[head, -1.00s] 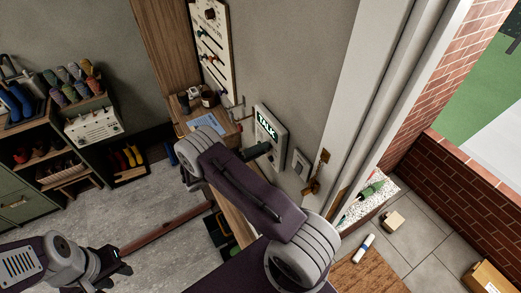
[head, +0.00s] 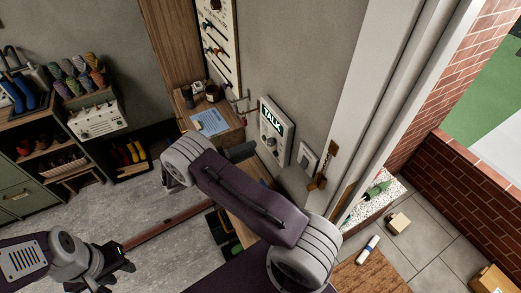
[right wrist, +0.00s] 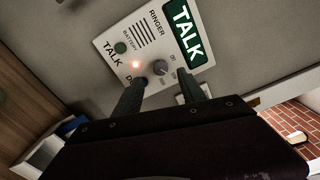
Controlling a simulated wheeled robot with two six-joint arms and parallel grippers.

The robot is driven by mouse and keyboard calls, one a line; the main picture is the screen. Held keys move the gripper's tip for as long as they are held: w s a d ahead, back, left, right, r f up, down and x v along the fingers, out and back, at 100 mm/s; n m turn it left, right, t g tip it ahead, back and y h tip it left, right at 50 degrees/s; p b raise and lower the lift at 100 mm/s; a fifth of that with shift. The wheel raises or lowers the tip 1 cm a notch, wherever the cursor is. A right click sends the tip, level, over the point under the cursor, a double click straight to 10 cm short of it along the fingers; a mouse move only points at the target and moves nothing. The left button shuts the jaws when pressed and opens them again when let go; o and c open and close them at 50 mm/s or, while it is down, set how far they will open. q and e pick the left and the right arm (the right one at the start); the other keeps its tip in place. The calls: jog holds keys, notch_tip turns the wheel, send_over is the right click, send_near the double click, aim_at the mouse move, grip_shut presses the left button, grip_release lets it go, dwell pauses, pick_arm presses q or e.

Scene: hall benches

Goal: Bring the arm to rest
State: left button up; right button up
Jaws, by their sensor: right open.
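My right arm reaches up across the middle of the head view. Its gripper is mostly hidden behind the forearm there, with a dark finger (head: 240,152) showing at the wall side. In the right wrist view my right gripper (right wrist: 164,88) is open and empty, its two dark fingers apart in front of the white TALK panel (right wrist: 125,65). I cannot tell whether they touch it. The panel also shows on the wall in the head view (head: 264,143), with a knob, a lit lamp and a green sign. My left gripper (head: 122,259) is low at the left over the floor, its jaws unclear.
A wooden shelf (head: 232,137) with a paper and jars stands beside the panel. Green cabinets (head: 25,200) with boots and shoes line the left wall. The white door frame (head: 375,85) rises right of my right arm. Grey floor (head: 150,215) lies open at the left.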

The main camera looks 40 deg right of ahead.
jog(key=shift+w+a, duration=0.15)
jog(key=shift+a, duration=0.95)
